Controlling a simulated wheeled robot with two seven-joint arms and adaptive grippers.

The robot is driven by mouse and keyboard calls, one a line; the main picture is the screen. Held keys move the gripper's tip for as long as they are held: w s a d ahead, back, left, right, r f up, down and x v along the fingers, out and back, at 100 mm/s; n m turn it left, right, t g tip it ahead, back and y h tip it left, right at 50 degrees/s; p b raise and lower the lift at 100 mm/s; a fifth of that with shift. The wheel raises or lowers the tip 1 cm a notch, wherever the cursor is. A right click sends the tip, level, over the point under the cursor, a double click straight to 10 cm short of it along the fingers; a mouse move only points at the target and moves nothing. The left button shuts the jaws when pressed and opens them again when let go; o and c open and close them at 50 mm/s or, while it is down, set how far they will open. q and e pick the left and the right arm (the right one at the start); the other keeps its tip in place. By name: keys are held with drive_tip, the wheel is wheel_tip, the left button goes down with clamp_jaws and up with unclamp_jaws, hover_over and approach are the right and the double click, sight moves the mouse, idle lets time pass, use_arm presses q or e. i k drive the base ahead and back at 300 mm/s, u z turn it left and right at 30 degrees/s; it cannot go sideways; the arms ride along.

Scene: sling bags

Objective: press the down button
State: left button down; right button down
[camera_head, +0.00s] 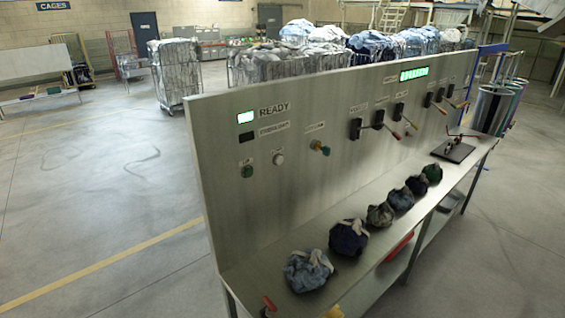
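A grey upright panel (230,215) stands along the back of a metal bench. Near its left end are a green round button (247,171) and a white round button (278,159), each with a small label above that is too small to read surely. I cannot tell for certain which one is the down button. Above the buttons, a lit green window (246,117) is beside the word READY, with a dark window (248,137) below. Neither of my grippers is in view.
Several cloth bundles (308,270) lie in a row on the bench (262,272). Several levers (379,122) stick out from the panel's right half. A dark plate with a device (454,150) is at the bench's far end. Open floor (100,180) lies left of the panel.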

sight(279, 160)
drive_tip(key=z, duration=0.05)
drive_tip(key=k, duration=0.65)
drive_tip(key=z, duration=0.4)
drive_tip(key=i, duration=1.65)
drive_tip(key=u, duration=0.65)
